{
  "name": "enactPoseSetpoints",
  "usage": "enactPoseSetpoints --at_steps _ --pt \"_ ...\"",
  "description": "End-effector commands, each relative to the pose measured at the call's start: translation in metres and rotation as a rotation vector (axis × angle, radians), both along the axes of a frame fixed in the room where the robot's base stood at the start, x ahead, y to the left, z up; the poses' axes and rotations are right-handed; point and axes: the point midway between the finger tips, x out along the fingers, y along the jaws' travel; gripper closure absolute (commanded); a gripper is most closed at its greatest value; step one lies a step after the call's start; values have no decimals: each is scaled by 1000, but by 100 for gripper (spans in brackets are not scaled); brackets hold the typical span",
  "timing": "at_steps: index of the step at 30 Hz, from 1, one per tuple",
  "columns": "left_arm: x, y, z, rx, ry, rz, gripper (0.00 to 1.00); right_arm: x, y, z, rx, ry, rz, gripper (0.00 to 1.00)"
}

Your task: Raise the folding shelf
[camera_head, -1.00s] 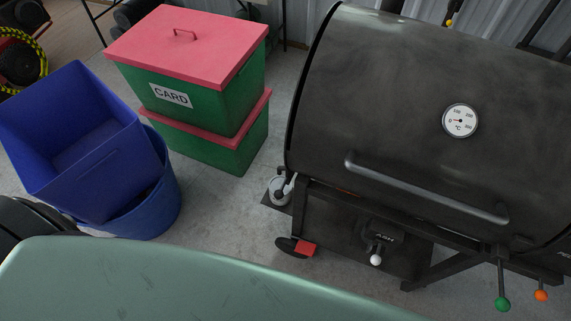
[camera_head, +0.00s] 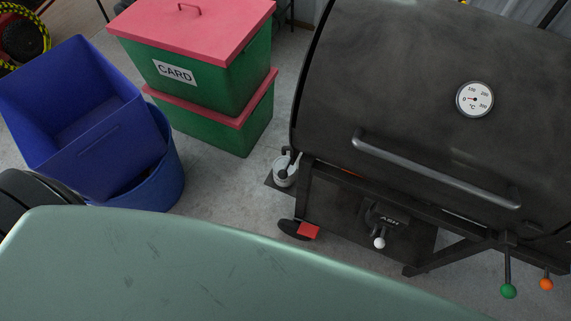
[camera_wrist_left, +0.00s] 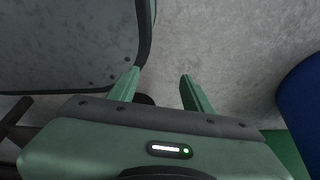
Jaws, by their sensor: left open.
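The black barrel grill (camera_head: 400,90) fills the right of the head view, its lid down and a long handle (camera_head: 435,175) across its front. Green (camera_head: 508,291) and orange (camera_head: 546,284) knobs hang on levers at its lower right. I cannot make out a folding shelf for certain in the head view. My left gripper (camera_wrist_left: 160,80) shows only in the left wrist view, open, with nothing between its fingers and bare concrete beyond. A dark grey panel (camera_wrist_left: 65,45) with a rounded corner is at upper left there; I cannot tell what it is. My right gripper is out of view.
A blue bin (camera_head: 75,110) sits tilted in a round blue tub (camera_head: 165,180) at left. Green crates with red lids (camera_head: 190,30) stand stacked behind. A blue surface (camera_wrist_left: 302,110) edges the wrist view.

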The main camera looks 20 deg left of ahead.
Motion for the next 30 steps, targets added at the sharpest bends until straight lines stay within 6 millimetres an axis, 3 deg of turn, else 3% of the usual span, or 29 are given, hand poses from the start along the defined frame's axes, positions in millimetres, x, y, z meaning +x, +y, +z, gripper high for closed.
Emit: enactPoseSetpoints --at_steps 1,5,9,12,16,21,24,30 --pt "29 -2 -10 -10 -92 -3 50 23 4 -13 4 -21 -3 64" --pt "106 -8 13 -43 -352 -15 50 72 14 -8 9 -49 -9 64" --pt "175 -14 64 -79 -632 -42 50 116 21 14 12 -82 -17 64" --pt "211 -20 112 -107 -827 -75 50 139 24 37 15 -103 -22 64" --pt "238 -29 178 -141 -1049 -124 50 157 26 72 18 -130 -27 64" --pt "247 -39 244 -170 -1236 -182 50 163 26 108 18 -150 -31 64" --pt "248 -42 264 -179 -1284 -197 50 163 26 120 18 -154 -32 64" --pt "265 -48 272 -181 -1304 -204 50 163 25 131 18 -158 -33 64"
